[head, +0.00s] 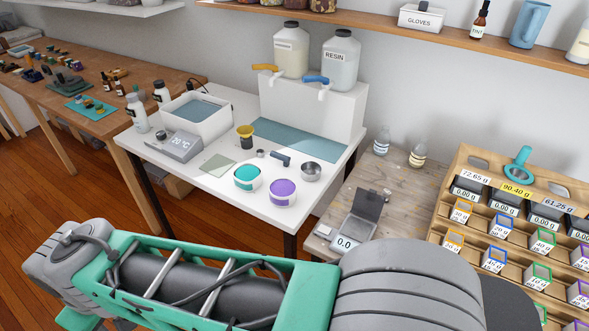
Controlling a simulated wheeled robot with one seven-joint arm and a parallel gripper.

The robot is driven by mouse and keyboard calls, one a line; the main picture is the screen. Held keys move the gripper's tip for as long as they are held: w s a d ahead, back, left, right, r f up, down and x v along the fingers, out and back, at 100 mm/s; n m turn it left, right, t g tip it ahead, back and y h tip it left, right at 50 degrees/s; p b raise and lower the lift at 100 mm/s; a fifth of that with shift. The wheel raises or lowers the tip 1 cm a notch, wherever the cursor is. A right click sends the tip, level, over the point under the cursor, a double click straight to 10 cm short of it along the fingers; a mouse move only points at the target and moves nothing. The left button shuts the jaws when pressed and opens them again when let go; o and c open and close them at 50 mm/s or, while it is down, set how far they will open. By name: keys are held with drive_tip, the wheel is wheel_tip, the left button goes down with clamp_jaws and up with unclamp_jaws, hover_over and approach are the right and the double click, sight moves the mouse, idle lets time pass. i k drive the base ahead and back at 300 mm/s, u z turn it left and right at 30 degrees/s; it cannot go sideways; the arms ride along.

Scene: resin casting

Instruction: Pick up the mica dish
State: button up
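No dish is clearly marked as mica. On the white table, a white tub with teal contents (246,179) stands beside a white tub with purple contents (283,193). A small grey metal bowl (311,172) sits just right of and behind them. I cannot tell which of these, if any, is the mica dish. My green and grey arm crosses the bottom of the head view, in front of the tables. My gripper is not in view.
The white table (211,187) also holds a scale (175,145), a white basin (196,117), a yellow-topped black cup (245,137) and a dark-handled scoop (280,159). Resin jugs (340,62) stand behind. A wooden rack (480,223) and a small flip-lid scale (355,222) are at right.

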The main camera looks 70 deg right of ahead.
sight(310, 171)
drive_tip(key=z, duration=0.5)
drive_tip(key=i, duration=0.75)
drive_tip(key=z, duration=1.15)
drive_tip(key=i, duration=0.25)
drive_tip(key=z, duration=0.15)
